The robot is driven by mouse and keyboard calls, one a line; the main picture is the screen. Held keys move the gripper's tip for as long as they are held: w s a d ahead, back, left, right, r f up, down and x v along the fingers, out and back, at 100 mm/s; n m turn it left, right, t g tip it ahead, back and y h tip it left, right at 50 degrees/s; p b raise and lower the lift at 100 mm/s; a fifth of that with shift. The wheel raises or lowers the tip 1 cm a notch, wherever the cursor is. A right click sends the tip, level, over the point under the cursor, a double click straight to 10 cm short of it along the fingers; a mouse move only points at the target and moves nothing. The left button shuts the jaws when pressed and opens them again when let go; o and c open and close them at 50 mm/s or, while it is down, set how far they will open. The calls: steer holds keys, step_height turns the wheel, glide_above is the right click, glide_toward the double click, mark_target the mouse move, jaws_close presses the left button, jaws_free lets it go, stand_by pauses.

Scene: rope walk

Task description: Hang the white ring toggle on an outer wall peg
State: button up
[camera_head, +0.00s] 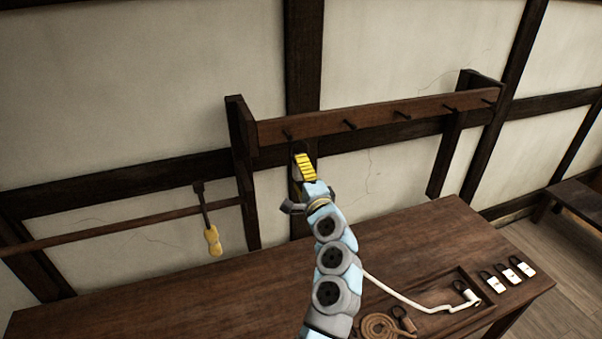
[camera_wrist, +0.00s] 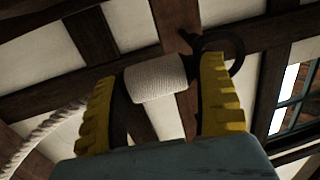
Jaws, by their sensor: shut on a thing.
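My gripper (camera_head: 304,166) is raised at the wall rail, just below its leftmost peg (camera_head: 288,135). In the wrist view my gripper (camera_wrist: 157,92) has its yellow fingers shut on the white ring toggle (camera_wrist: 155,79), a pale ribbed cylinder. Its dark ring (camera_wrist: 236,58) sticks out past the right finger. A dark stub, perhaps the peg, shows close to the ring; I cannot tell whether the ring is around it. In the head view the toggle is mostly hidden by my gripper. The rightmost peg (camera_head: 487,100) is bare.
A white rope (camera_head: 400,297) runs from behind my arm to a bench tray (camera_head: 432,290), ending at another white piece. Coiled rope (camera_head: 378,327) and several white tags (camera_head: 500,284) lie on the bench (camera_head: 180,290). A yellow-handled tool (camera_head: 212,238) hangs left.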

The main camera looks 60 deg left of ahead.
steer(key=shift+w+a+f+b, duration=0.15)
steer(key=shift+a+b, duration=0.35)
steer(key=shift+a, duration=0.3)
steer(key=shift+w+a+f+b, duration=0.1)
steer(key=shift+w+a+b, duration=0.1)
steer(key=shift+a+b, duration=0.45)
steer(key=shift+w+a+f+b, duration=0.15)
steer(key=shift+a+b, duration=0.15)
steer(key=shift+a, duration=0.65)
steer(key=shift+b+x, duration=1.35)
steer(key=shift+x, duration=0.25)
steer(key=shift+a+f+b, duration=0.15)
steer(key=shift+f+b, duration=0.3)
jaws_close()
steer(key=shift+a+f+b, duration=0.15)
steer(key=shift+a+b, duration=0.2)
steer(key=shift+b, duration=0.3)
steer(key=shift+a+f, duration=0.1)
steer(key=shift+o, duration=0.6)
jaws_free()
steer(key=shift+a, duration=0.15)
